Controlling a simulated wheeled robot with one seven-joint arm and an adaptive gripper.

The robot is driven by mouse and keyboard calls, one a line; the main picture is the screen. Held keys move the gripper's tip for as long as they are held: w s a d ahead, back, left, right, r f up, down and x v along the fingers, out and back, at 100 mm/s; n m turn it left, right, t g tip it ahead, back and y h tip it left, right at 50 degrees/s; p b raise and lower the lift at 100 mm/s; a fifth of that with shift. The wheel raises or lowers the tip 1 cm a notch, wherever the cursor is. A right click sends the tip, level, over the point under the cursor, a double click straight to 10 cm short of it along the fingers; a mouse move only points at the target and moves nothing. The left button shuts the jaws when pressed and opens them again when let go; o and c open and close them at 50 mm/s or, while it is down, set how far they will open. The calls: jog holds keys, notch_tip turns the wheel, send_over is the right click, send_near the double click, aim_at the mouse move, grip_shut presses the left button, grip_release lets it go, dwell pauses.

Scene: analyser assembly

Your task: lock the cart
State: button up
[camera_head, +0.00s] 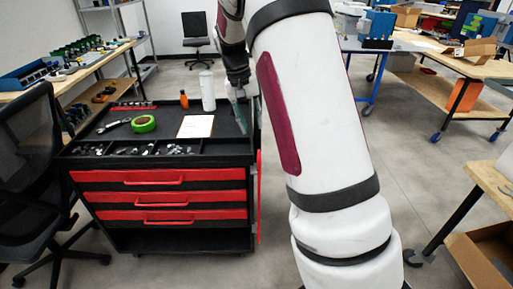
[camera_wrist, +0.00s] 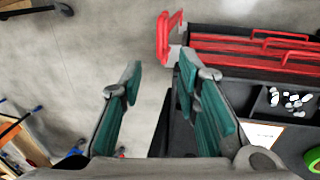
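The cart (camera_head: 160,158) is black with red drawers and stands at the left in the head view. A red bar or panel (camera_head: 259,190) shows along its right side. In the wrist view a red handle-like part (camera_wrist: 168,38) sticks out from the cart's corner on a grey bracket, just beyond my fingertips. I cannot tell whether this is the lock. My gripper (camera_wrist: 160,72) is open and empty, its teal-padded fingers spread. In the head view my gripper (camera_head: 240,108) points down over the cart's right edge, and my arm hides the area to its right.
On the cart top lie green tape (camera_head: 143,124), a wrench (camera_head: 113,125), a paper sheet (camera_head: 196,126), a white bottle (camera_head: 207,92) and an orange bottle (camera_head: 184,100). A black chair (camera_head: 30,170) stands left of the cart. Workbenches stand on both sides. Open floor (camera_head: 420,180) lies at right.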

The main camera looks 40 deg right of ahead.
aim_at(259, 154)
jog(key=f, duration=0.3)
jog(key=s+d+f, duration=0.1)
jog(key=f, duration=0.6)
jog(key=shift+s+d+f, duration=0.15)
jog(key=shift+d+f, duration=0.05)
jog(key=shift+d, duration=0.15)
jog(key=shift+c, duration=0.4)
grip_shut()
